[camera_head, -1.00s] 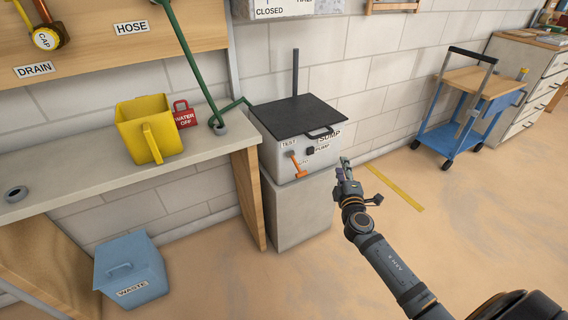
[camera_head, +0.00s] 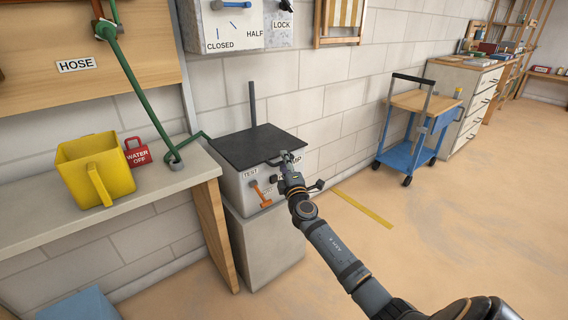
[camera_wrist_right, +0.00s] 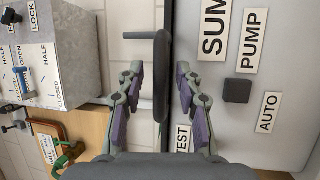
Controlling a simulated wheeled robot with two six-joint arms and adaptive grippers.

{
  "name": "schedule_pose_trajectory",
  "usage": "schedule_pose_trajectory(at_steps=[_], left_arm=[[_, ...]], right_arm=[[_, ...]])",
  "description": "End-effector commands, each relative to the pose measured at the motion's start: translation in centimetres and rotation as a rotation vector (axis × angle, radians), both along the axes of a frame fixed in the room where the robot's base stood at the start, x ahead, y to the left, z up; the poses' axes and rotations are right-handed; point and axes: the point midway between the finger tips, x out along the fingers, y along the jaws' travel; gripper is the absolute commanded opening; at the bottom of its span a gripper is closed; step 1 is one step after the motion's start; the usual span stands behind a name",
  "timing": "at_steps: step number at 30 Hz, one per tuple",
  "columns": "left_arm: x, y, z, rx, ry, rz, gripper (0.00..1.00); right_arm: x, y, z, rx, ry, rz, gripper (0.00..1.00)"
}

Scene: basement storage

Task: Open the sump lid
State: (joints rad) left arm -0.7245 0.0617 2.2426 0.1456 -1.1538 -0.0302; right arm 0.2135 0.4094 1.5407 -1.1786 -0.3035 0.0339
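The sump is a pale grey box on a grey block, with a flat black lid (camera_head: 250,146) that lies closed on top. The lid's dark handle (camera_wrist_right: 161,75) is at its front edge, and in the wrist view it stands between my right gripper's two fingers, with gaps visible on both sides. My right gripper (camera_head: 289,158) is open at the lid's front right. Its spread purple-padded fingers show in the wrist view (camera_wrist_right: 157,100). In the head view the gripper hides part of the handle and the front labels. My left gripper is not in view.
An orange lever (camera_head: 262,194) sits on the sump's front. A green pipe (camera_head: 140,80) and a yellow bucket (camera_head: 80,160) stand on the workbench (camera_head: 60,235) to the left. A blue cart (camera_head: 408,155) is to the right. The floor in front is clear.

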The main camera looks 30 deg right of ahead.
Motion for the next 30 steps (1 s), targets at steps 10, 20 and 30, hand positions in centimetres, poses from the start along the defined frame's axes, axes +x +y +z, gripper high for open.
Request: schedule_pose_trajectory(at_steps=[10, 20, 30], left_arm=[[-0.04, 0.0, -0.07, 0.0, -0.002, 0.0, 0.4], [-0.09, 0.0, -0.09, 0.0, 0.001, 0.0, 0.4], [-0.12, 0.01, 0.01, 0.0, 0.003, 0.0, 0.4]], right_arm=[[0.28, -0.08, 0.05, 0.0, 0.0, 0.0, 0.29], [0.27, -0.08, 0.03, 0.0, 0.0, 0.0, 0.0], [0.26, -0.08, 0.08, 0.0, 0.001, 0.0, 0.0]])
